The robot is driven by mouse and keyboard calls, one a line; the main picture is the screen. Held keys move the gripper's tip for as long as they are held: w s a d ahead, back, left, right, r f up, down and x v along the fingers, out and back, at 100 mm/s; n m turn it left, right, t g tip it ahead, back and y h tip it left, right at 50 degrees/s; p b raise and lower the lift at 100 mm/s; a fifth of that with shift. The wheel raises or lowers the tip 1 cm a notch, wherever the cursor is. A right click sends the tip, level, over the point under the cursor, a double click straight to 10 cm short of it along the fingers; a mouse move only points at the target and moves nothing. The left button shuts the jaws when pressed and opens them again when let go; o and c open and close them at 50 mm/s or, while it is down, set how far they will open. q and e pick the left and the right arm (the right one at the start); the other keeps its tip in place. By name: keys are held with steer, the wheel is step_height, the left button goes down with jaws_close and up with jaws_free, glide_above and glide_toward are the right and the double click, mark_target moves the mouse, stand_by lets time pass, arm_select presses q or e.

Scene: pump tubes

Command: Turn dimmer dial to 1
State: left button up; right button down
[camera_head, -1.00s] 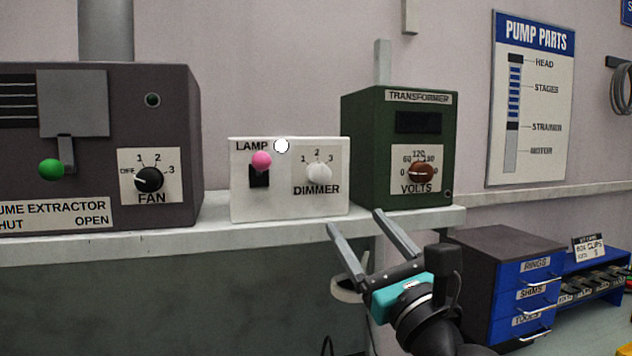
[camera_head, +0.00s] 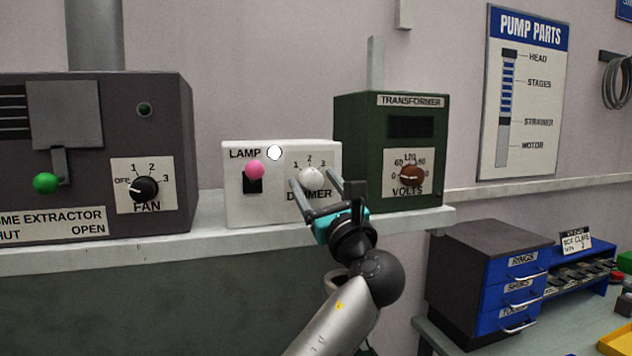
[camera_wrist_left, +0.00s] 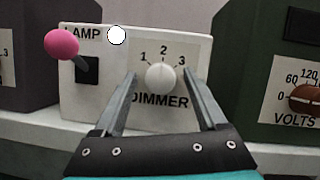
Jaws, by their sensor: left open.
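The white dimmer dial (camera_head: 311,177) is on the right half of a white lamp box (camera_head: 235,212). Marks 1, 2 and 3 are printed above it. In the left wrist view the dial (camera_wrist_left: 160,77) sits between and beyond the fingers, and its pointer seems to be near 2. My left gripper (camera_head: 315,184) is open in front of the dial, with one finger on each side. It also shows in the left wrist view (camera_wrist_left: 163,82), and I cannot tell whether a finger touches the dial. My right gripper is not in view.
A pink-knobbed lamp switch (camera_head: 255,169) stands left of the dial. A green transformer (camera_head: 357,130) with a brown volts knob (camera_head: 412,174) is close on the right. The fume extractor (camera_head: 90,110) is on the left. A shelf (camera_head: 120,254) runs underneath.

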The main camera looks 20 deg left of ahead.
arm_select(q)
jaws_close()
stand_by(0.6)
